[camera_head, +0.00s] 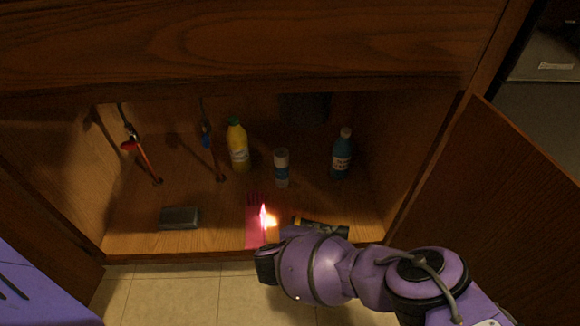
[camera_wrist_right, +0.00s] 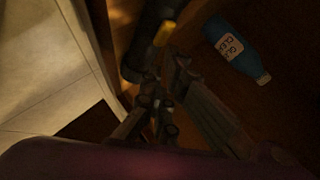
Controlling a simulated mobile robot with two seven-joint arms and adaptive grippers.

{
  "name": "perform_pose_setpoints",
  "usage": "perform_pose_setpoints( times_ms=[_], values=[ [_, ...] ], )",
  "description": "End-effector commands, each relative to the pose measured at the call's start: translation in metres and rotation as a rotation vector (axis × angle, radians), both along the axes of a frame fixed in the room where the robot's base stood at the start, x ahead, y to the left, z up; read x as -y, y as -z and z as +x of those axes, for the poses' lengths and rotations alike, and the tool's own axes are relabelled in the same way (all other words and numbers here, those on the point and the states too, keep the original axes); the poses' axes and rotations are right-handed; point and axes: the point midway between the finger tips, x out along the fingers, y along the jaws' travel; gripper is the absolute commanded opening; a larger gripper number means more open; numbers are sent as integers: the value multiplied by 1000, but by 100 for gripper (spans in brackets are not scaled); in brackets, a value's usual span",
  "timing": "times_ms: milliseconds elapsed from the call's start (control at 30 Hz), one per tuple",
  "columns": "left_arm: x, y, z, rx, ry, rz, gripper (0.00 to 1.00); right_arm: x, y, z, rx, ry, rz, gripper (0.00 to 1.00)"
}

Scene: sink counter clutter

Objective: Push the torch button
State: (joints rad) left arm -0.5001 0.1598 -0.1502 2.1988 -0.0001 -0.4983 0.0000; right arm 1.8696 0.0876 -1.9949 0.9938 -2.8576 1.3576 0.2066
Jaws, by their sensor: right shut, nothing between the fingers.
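The torch (camera_head: 322,227), a dark cylinder with yellow parts, lies at the front edge of the cabinet floor, partly hidden behind my right wrist. In the right wrist view the torch (camera_wrist_right: 148,42) is dark and close ahead of the fingers, and a yellow patch (camera_wrist_right: 165,33) shows on its side. My right gripper (camera_wrist_right: 158,88) is shut and empty, its fingertips at the torch's near end; I cannot tell whether they touch it. In the head view my right wrist hides the fingers. My left gripper is not in view.
A bright glow lies over a pink item (camera_head: 252,231) left of the torch. A dark block (camera_head: 180,218) sits farther left. A yellow bottle (camera_head: 238,147), a white-and-blue container (camera_head: 281,168) and a blue bottle (camera_head: 342,155) stand behind. An open door (camera_head: 490,200) is at right.

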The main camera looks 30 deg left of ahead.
Motion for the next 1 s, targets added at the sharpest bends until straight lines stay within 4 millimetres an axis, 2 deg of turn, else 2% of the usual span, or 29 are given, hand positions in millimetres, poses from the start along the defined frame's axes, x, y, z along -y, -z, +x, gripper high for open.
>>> perform_pose_setpoints(
  times_ms=[1000],
  values=[
    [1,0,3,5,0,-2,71,-1,9,3,0,0,0,0]
  ],
)
